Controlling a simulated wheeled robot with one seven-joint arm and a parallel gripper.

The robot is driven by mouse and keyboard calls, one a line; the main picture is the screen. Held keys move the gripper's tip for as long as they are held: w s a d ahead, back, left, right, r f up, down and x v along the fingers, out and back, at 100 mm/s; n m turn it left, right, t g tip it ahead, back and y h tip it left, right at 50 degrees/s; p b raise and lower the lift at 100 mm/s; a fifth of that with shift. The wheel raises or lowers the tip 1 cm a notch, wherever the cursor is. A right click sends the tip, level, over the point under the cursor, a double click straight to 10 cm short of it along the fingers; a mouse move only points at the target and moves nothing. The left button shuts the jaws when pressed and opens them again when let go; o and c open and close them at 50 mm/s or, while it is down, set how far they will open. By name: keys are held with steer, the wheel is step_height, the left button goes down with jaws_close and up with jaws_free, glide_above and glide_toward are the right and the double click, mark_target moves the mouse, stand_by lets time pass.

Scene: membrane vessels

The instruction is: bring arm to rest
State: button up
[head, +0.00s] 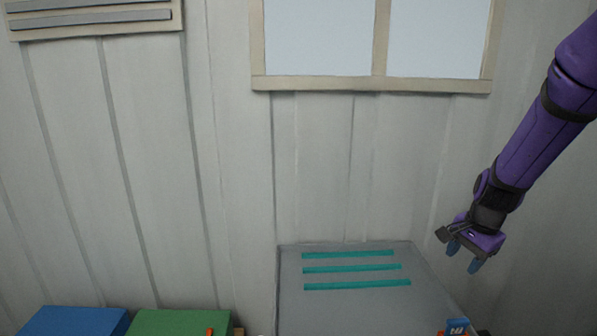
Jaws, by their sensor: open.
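My purple arm comes in from the right edge in the head view. My gripper (463,258) hangs at its end, with its two blue-tipped fingers pointing down. The fingers are apart, with nothing seen between them. It is in the air near the right side of a grey surface with teal stripes (345,297), and apart from it as far as I can tell.
A blue block-like thing (75,321) and a green one (175,322) show at the bottom left, cut off by the frame. A small blue and orange item (457,326) is at the bottom right. A panelled wall (150,170) with a window (320,40) stands behind.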

steer(key=s+a+r+n+t, duration=0.1)
steer(key=s+a+r+n, duration=0.15)
steer(key=s+r, duration=0.35)
steer(key=s+a+r+n+t, duration=0.1)
steer(key=s+a+r+n, duration=0.2)
steer(key=r, duration=0.5)
steer(key=s+a+r+n, duration=0.1)
steer(key=s+r+n, duration=0.2)
steer(key=s, duration=0.4)
steer(key=s+r+n+t+h, duration=0.1)
steer(key=s+r+n, duration=0.3)
steer(key=s, duration=0.4)
steer(key=shift+s+a+r+t, duration=0.2)
steer(key=shift+a+t, duration=0.1)
steer(key=shift+a, duration=0.1)
